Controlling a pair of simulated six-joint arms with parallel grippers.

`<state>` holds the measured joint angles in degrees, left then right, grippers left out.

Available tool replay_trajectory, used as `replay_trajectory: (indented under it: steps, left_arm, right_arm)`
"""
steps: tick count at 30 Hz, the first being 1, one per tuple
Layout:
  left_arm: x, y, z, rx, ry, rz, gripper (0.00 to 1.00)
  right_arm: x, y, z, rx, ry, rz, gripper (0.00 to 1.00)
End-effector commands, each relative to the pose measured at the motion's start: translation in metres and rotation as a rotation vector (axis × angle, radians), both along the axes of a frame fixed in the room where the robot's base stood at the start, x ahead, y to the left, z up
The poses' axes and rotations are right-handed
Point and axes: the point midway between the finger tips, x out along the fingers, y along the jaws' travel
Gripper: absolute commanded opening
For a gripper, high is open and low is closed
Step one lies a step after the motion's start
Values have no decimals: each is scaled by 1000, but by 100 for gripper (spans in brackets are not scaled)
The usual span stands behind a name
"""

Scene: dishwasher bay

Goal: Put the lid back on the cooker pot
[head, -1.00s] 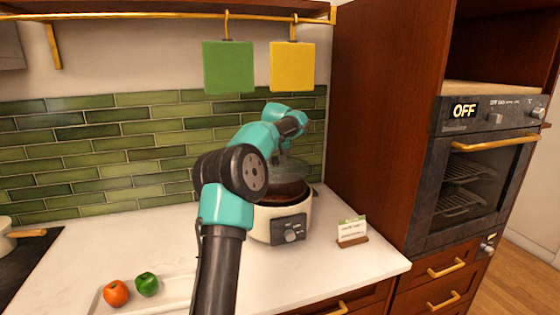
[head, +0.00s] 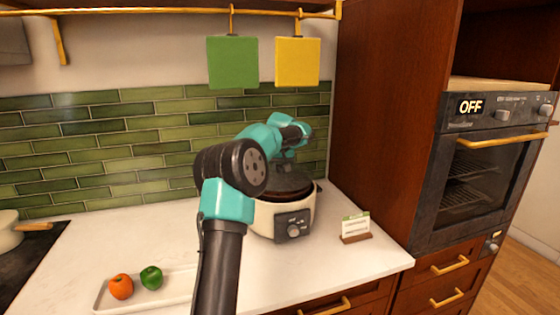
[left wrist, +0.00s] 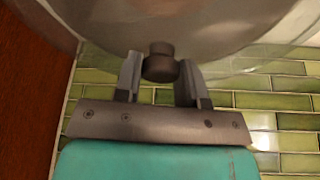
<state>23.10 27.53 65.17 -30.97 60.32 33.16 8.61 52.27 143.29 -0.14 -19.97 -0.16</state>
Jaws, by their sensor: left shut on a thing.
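The cooker pot (head: 267,222) is a cream slow cooker with a dark inside and a front dial, standing on the counter. The see-through lid (head: 290,180) is over the pot's opening. It also fills the top of the left wrist view (left wrist: 230,25), with its dark knob (left wrist: 160,64) between the fingers. My left gripper (left wrist: 160,75) is shut on the knob. In the head view my left arm hides the pot's left side, and I cannot tell whether the lid touches the rim. My right gripper is not in view.
A small card on a stand (head: 355,228) is right of the pot. A white tray (head: 180,291) holds an orange tomato and a green pepper at the front left. A tall wooden cabinet (head: 385,110) with an oven borders the right; a tiled wall (head: 120,130) is behind.

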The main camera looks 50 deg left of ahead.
Motion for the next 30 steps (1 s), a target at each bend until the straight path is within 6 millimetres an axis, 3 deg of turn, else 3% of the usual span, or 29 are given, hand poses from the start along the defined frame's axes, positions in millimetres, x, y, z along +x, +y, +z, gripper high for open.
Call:
replay_trajectory:
  steps: [9, 30]
  left_arm:
    - [0, 1, -15, 0, 0, -1, 0]
    - [0, 0, -16, 0, -1, -1, 0]
  right_arm:
    - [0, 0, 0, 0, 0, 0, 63]
    - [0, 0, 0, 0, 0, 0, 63]
